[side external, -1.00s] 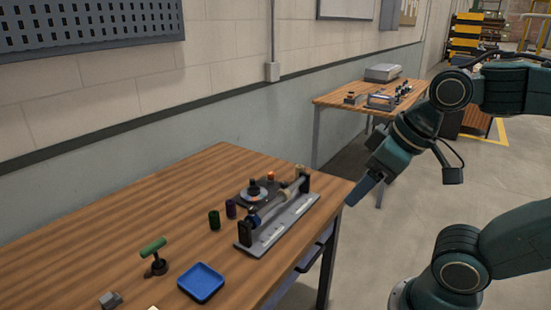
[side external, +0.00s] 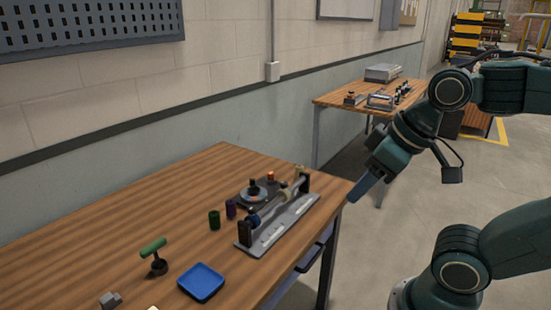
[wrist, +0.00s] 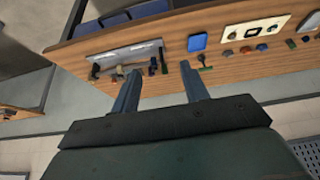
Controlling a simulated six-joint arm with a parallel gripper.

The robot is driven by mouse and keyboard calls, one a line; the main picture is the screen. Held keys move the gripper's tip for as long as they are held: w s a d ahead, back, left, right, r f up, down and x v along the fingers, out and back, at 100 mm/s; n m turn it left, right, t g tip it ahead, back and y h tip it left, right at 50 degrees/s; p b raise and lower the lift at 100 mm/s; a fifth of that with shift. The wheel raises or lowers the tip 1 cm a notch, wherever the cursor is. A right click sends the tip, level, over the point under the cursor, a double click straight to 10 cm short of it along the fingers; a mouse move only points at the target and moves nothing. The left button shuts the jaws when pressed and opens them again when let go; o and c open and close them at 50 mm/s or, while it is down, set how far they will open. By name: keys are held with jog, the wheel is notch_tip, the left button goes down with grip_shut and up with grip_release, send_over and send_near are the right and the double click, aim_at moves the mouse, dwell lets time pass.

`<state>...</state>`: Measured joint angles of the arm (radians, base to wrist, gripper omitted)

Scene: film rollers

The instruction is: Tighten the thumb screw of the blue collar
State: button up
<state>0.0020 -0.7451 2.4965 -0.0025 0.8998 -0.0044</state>
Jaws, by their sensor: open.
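The blue collar (side external: 254,220) sits at the near end of the roller between the dark end posts of a grey metal fixture (side external: 285,226). Its thumb screw is too small to make out. My gripper (side external: 352,198) is open and empty, off the right end of the table, apart from the fixture. In the wrist view, my gripper's two fingers (wrist: 159,68) are spread wide, with the fixture (wrist: 108,58) beyond the left finger.
A second table (side external: 340,96) stands behind.

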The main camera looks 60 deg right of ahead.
jog(key=w, duration=0.1)
jog(key=n+g+y, duration=0.3)
jog(key=n, duration=0.7)
send_over(253, 207)
jog(key=s+d, duration=0.4)
notch_tip(253, 207, down, 8)
jog(key=shift+d, duration=0.15)
jog(key=x, duration=1.3)
jog(key=shift+w+a+f, duration=0.15)
jog(key=shift+w+a, duration=0.1)
jog(key=shift+a, duration=0.1)
